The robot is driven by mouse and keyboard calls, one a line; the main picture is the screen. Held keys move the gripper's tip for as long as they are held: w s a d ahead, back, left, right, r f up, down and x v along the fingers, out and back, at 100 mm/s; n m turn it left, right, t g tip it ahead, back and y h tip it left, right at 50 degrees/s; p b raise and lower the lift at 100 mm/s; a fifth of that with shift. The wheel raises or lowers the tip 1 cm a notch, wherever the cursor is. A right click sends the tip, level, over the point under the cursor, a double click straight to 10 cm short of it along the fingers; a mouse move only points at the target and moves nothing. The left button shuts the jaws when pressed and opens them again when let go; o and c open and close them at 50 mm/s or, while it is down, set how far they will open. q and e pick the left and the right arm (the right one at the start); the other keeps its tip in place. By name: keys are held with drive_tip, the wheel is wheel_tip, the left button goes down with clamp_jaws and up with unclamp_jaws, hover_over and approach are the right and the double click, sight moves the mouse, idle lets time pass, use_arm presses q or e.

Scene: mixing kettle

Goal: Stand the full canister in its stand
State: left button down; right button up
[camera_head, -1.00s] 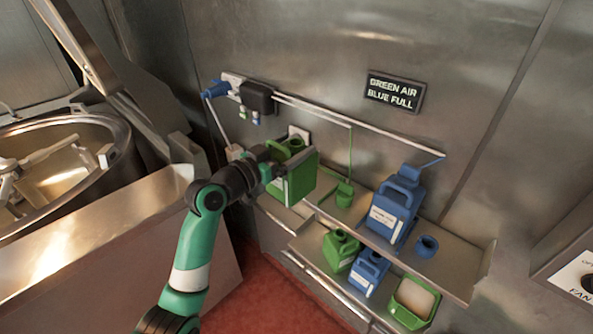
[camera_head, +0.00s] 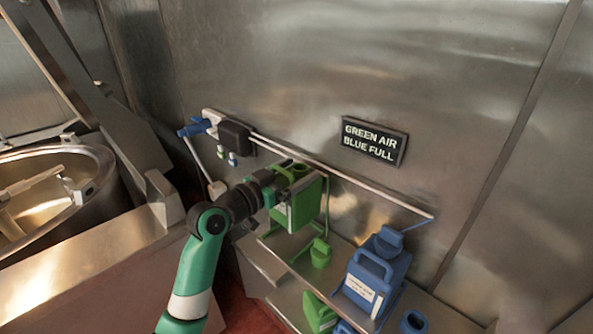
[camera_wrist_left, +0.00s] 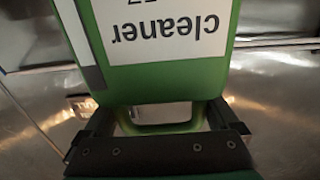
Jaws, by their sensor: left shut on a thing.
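My left gripper (camera_head: 274,194) is shut on the handle of a green canister (camera_head: 306,208). It holds the canister up in front of the steel wall, above the shelf's left part. In the left wrist view the green canister (camera_wrist_left: 165,78) shows a white label reading "cleaner" upside down, its handle between the fingers. A blue canister (camera_head: 368,288) with a white label stands upright on the shelf (camera_head: 330,248), with a blue cap piece on a tube at its top. I cannot make out which part is the stand. My right gripper is not in view.
A small green cap piece (camera_head: 321,255) on a green tube is below the held canister. A blue cup (camera_head: 413,321) sits right of the blue canister. Another green canister (camera_head: 318,314) is lower down. The wall sign (camera_head: 374,140) reads "GREEN AIR BLUE FULL". A kettle (camera_head: 60,195) stands at left.

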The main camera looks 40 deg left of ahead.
use_arm(q)
drive_tip(key=shift+f+b, duration=1.85)
drive_tip(key=shift+f, duration=0.55)
drive_tip(key=shift+r, duration=0.25)
drive_tip(key=shift+f, duration=0.3)
drive_tip(key=shift+b, duration=0.3)
drive_tip(key=shift+f, duration=0.15)
